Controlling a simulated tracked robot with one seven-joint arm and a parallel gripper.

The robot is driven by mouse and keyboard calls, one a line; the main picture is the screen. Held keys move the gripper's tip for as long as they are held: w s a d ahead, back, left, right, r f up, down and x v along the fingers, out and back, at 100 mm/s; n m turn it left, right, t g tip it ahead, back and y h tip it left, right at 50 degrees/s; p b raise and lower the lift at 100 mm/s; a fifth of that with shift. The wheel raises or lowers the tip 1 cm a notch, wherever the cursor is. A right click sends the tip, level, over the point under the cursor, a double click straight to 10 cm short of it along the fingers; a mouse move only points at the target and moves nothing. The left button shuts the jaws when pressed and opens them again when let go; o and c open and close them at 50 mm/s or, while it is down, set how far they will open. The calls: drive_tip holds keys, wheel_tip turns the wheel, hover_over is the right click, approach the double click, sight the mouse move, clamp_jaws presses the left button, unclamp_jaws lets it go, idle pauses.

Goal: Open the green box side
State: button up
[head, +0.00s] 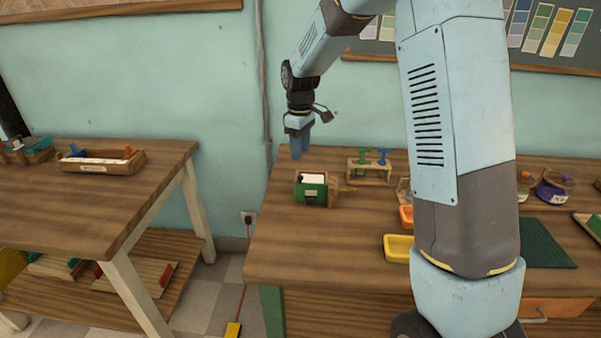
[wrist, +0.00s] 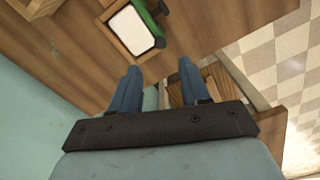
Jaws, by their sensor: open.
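The box with the green side (head: 311,193) stands on the right-hand wooden table, near its left end. Its green side faces the head camera and carries a dark piece at its middle. The rest of the box is wooden, with a white block or slab in its top. In the wrist view the green side (wrist: 148,19) is at the top, beside the white top (wrist: 128,31). My gripper (head: 301,153) is above and behind the box, pointing down. Its two blue fingers (wrist: 159,78) are apart with nothing between them, clear of the box.
A wooden rack with green and blue pieces (head: 370,169) stands right of the box. Yellow (head: 398,248) and orange (head: 406,216) trays lie nearer the front. The wall is close behind my gripper. Another table (head: 100,200) stands left across a gap. The table front before the box is clear.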

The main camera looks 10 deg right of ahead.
sight(300, 176)
wheel_tip(300, 176, down, 9)
drive_tip(key=shift+r, duration=0.1)
idle(0.3)
drive_tip(key=shift+c, duration=0.4)
clamp_jaws()
